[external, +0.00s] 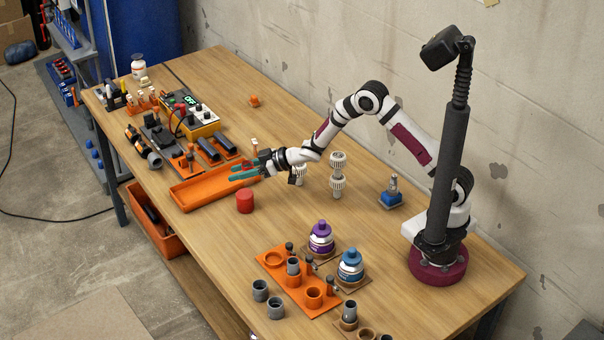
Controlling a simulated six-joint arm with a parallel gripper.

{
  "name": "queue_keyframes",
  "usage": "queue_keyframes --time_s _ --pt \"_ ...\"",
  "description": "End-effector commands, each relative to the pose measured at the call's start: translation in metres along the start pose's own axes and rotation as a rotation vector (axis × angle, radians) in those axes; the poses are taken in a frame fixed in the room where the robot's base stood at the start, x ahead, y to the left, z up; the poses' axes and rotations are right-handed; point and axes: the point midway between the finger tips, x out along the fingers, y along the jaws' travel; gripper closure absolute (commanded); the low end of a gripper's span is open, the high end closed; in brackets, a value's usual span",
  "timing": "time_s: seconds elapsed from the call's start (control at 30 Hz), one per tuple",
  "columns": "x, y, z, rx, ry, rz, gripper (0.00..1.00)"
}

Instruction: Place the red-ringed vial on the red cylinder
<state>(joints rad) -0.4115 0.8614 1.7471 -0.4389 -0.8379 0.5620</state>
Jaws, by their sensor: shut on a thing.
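The red cylinder (244,201) stands upright on the wooden table, just in front of the orange tray. My gripper (235,172) has teal fingers and reaches left over the right end of the tray, above and behind the red cylinder. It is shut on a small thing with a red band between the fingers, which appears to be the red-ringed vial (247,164). Most of the vial is hidden by the fingers, and its tilt cannot be told. The vial is apart from the red cylinder.
The orange tray (192,193) lies left of the cylinder. White ribbed fittings (338,175) stand right of my gripper. An orange plate (275,262) with grey cups, a purple bottle (321,238) and a blue bottle (350,267) are in front. Bare table surrounds the cylinder's front and right.

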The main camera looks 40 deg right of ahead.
Motion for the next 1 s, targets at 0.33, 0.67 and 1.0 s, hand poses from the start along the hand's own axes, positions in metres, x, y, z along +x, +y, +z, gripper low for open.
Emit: queue_keyframes --time_s 0.33,0.67,1.0 --pt "-0.074 0.076 -0.037 -0.046 0.023 -0.104 1.0" --pt "-0.025 0.037 -0.016 -0.055 -0.003 -0.141 1.0" --pt "0.026 0.008 0.015 -0.053 -0.004 -0.135 1.0"
